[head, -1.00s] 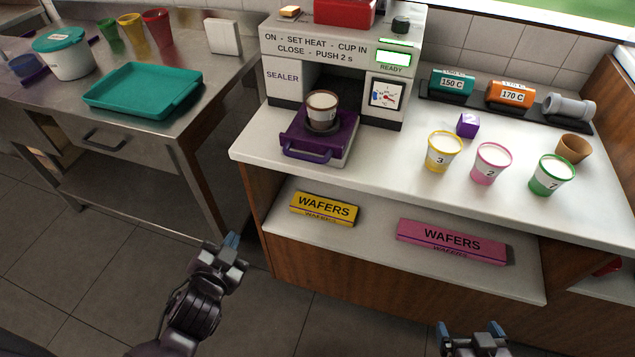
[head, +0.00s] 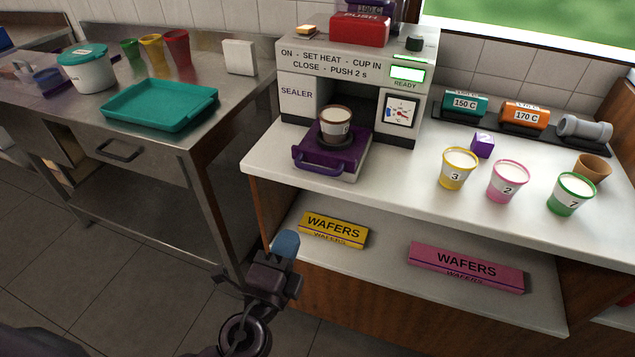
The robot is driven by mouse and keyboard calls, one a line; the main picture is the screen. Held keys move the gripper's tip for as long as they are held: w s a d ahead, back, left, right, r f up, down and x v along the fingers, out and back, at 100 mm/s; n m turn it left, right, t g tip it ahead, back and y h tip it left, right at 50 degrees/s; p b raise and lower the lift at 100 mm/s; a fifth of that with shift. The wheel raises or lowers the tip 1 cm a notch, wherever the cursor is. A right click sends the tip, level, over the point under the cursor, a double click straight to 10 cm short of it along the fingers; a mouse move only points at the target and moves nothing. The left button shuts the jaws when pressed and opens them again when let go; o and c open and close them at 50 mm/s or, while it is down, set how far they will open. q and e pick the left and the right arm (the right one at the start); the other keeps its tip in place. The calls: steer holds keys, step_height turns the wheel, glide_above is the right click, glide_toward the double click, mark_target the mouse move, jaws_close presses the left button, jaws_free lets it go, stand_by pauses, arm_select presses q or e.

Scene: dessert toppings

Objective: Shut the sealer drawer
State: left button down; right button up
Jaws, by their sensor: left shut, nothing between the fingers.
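The sealer (head: 297,93) stands at the back of the white counter, with a lit green panel reading READY. Its purple drawer (head: 313,157) is pulled out toward me, its handle (head: 324,166) at the front. A cup with a brown rim and pale filling (head: 335,125) stands upright in the drawer. My left gripper (head: 285,243) is shut and empty, in front of the counter and below the drawer, apart from it. My right gripper is out of view.
Cups numbered 3 (head: 457,168), 2 (head: 508,181) and 7 (head: 570,193) stand right of the drawer. Wafer boxes, yellow (head: 333,230) and pink (head: 466,268), lie on the shelf below. A teal tray (head: 160,106) sits on the steel table at left.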

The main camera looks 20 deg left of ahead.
arm_select(q)
steer(key=w+r+p, duration=0.2)
steer(key=w, duration=0.3)
steer(key=p, duration=0.2)
glide_toward(325, 161)
steer(key=shift+w+r, duration=0.65)
steer(key=shift+w, duration=1.05)
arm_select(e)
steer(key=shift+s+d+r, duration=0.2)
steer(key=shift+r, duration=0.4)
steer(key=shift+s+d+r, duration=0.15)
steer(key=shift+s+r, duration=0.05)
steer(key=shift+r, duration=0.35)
arm_select(q)
steer(key=shift+w, duration=0.1)
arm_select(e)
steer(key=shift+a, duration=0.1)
arm_select(q)
steer(key=w+b, duration=0.1)
steer(key=w, duration=0.2)
steer(key=shift+w+f, duration=0.15)
steer(key=shift+w, duration=0.45)
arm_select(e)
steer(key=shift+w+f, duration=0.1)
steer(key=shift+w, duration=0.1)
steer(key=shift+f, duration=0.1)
